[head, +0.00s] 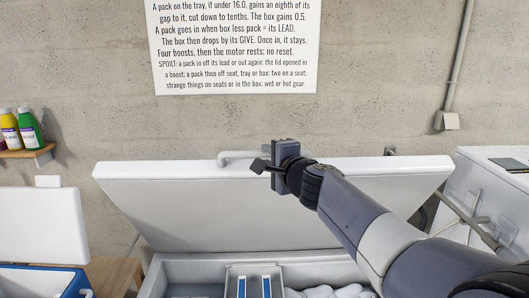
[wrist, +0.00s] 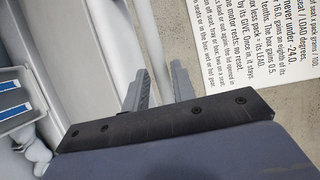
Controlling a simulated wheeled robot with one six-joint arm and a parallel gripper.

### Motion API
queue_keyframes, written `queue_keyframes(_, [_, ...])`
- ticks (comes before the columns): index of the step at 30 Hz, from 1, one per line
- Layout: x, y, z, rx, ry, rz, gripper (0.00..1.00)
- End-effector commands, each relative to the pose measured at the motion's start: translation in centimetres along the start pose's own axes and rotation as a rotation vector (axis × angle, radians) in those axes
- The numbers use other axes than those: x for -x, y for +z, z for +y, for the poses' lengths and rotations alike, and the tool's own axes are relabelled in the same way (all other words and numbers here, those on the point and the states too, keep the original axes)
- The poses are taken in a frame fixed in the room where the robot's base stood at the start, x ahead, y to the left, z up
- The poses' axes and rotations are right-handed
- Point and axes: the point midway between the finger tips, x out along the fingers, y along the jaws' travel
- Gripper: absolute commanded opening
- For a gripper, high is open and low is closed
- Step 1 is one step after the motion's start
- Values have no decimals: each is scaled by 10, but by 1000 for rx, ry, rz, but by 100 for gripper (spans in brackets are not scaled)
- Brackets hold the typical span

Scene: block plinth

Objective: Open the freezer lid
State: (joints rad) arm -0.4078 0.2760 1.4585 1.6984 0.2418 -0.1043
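The white freezer lid (head: 270,205) stands raised and tilted back over the chest freezer, and the freezer's inside shows below it. A pale bar handle (head: 237,155) sits at the lid's top edge, its right part hidden behind my gripper. My gripper (head: 260,166) is at the handle, at the lid's upper edge. In the wrist view my gripper's two fingers (wrist: 160,82) stand apart, and the pale handle bar (wrist: 157,45) runs down toward the gap between them. I cannot tell whether they touch it.
In the open freezer (head: 190,267) are a tray with blue-and-white packs (head: 254,284) and white lumps. A blue cooler (head: 40,280) stands at the left, bottles (head: 20,128) on a wall shelf above. A white unit (head: 490,190) stands at the right. A printed sign (head: 235,45) hangs on the wall.

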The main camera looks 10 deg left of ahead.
Motion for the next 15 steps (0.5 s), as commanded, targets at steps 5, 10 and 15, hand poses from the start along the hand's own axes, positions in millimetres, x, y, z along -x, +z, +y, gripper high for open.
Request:
queue_keyframes(5, [-19, 1, -1, 0, 0, -2, 25])
queue_keyframes(10, [-27, 0, 0, -1, 0, -1, 25])
queue_keyframes(15, [-28, 0, 0, 0, -1, -1, 25])
